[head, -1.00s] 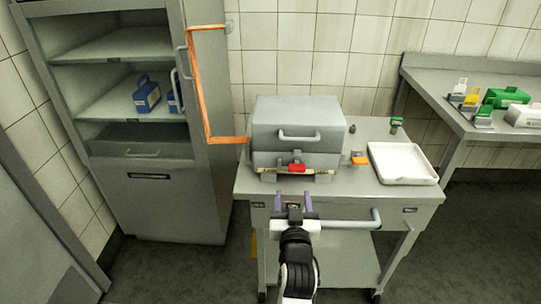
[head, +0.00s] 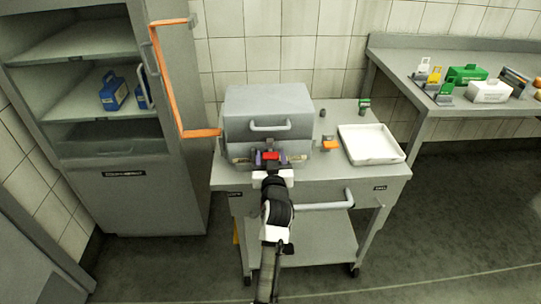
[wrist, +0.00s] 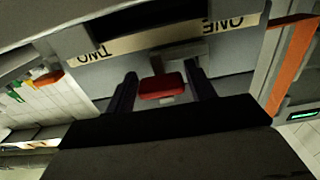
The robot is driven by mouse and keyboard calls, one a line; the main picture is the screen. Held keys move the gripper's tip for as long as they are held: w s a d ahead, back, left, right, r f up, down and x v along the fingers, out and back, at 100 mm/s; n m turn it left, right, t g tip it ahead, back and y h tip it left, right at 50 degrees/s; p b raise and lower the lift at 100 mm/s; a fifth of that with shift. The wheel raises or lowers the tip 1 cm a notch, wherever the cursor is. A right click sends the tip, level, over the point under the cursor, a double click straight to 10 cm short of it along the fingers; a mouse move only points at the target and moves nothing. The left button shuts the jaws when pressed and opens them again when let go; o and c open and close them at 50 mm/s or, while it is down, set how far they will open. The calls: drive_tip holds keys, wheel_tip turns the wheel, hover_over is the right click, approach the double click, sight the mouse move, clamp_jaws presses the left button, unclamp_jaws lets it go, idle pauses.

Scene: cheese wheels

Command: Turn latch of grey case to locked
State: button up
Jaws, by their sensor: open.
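The grey case (head: 266,104) stands closed on a grey cart, with a handle (head: 269,126) on its front. Its red latch (head: 271,156) is low on the front; it also shows in the wrist view (wrist: 162,87). The latch's lower mount is partly hidden.
The cart (head: 335,185) also holds a white tray (head: 371,145), an orange-topped item (head: 330,144) and a green-topped item (head: 364,105). An orange bar (head: 166,90) runs from the cabinet (head: 165,185) to beside the case. A bench (head: 400,75) with small cases is at right.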

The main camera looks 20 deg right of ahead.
drive_tip(key=shift+w, duration=0.15)
drive_tip(key=shift+c, duration=0.4)
drive_tip(key=c, duration=0.6)
drive_tip(key=shift+m, duration=0.4)
drive_tip(key=m+p, duration=0.1)
drive_tip(key=m, duration=0.3)
drive_tip(key=shift+r+m, duration=0.15)
drive_tip(key=shift+m, duration=0.15)
drive_tip(key=shift+a+m+p, duration=0.1)
drive_tip(key=shift+m+p, duration=1.05)
drive_tip(key=shift+m, duration=1.35)
drive_tip(key=o, duration=0.7)
